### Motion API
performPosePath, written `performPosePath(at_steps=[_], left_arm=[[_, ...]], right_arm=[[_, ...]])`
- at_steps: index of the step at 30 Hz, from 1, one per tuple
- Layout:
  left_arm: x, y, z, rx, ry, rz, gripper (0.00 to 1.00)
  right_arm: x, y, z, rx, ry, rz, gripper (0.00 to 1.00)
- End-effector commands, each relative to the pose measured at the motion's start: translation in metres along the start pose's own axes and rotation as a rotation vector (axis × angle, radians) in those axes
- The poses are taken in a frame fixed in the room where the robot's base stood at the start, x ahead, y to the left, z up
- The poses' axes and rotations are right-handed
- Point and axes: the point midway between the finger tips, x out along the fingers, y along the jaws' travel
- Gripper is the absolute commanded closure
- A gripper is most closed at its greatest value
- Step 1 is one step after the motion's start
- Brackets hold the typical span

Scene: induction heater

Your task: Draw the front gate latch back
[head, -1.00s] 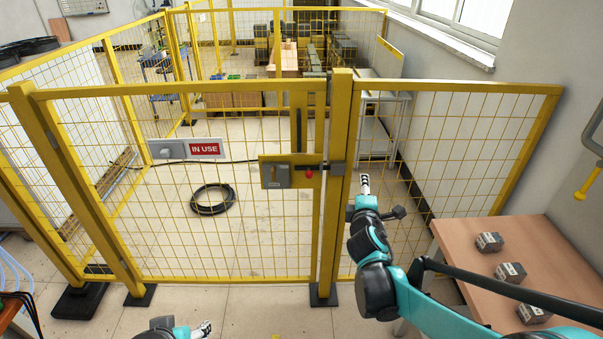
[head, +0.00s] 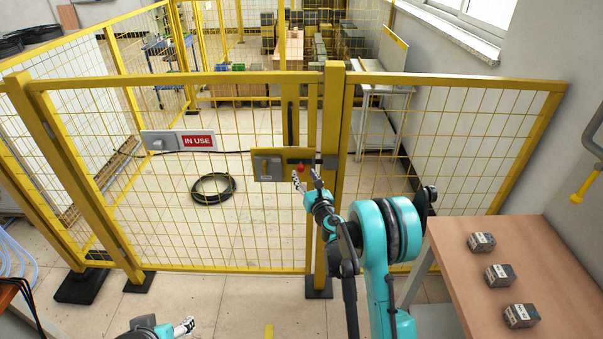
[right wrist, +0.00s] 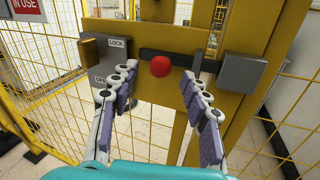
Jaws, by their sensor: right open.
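The front gate latch is a dark bar with a red knob (right wrist: 160,66) on a yellow plate; the knob also shows in the head view (head: 301,168). The bar runs right into a grey keeper (right wrist: 228,77) on the gate post. A grey lock box (right wrist: 107,61) marked LOCK sits left of the knob. My right gripper (head: 305,178) is open in front of the latch. In the right wrist view its two fingers (right wrist: 160,80) stand either side of the knob, with no visible contact. My left gripper (head: 184,327) is low in the head view, its fingers too small to judge.
The yellow mesh gate (head: 80,190) stands closed against its post (head: 331,120). An IN USE sign (head: 197,141) hangs on the gate. A wooden table (head: 540,280) with metal blocks stands at the right. A coiled black cable (head: 213,199) lies behind the gate.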

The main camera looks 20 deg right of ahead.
Motion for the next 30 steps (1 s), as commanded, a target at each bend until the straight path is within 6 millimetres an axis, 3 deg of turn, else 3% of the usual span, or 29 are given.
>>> performPosePath(at_steps=[6, 16, 17, 22, 30], left_arm=[[0.006, 0.000, 0.004, 0.000, 0.000, 0.000, 0.38], [0.006, 0.000, 0.004, 0.000, 0.000, 0.000, 0.38], [0.006, 0.000, 0.004, 0.000, 0.000, 0.000, 0.38], [0.006, 0.000, 0.004, 0.000, 0.000, 0.000, 0.38], [0.007, 0.000, 0.005, 0.000, 0.000, 0.000, 0.38]], right_arm=[[0.028, -0.001, -0.001, 0.002, -0.001, -0.001, 0.54], [0.033, 0.000, 0.001, 0.003, -0.001, -0.002, 0.54], [0.033, 0.000, 0.001, 0.003, -0.001, -0.002, 0.56], [0.033, 0.000, 0.001, 0.003, -0.001, -0.002, 1.00], [0.035, 0.004, 0.000, 0.003, 0.000, 0.000, 1.00]])
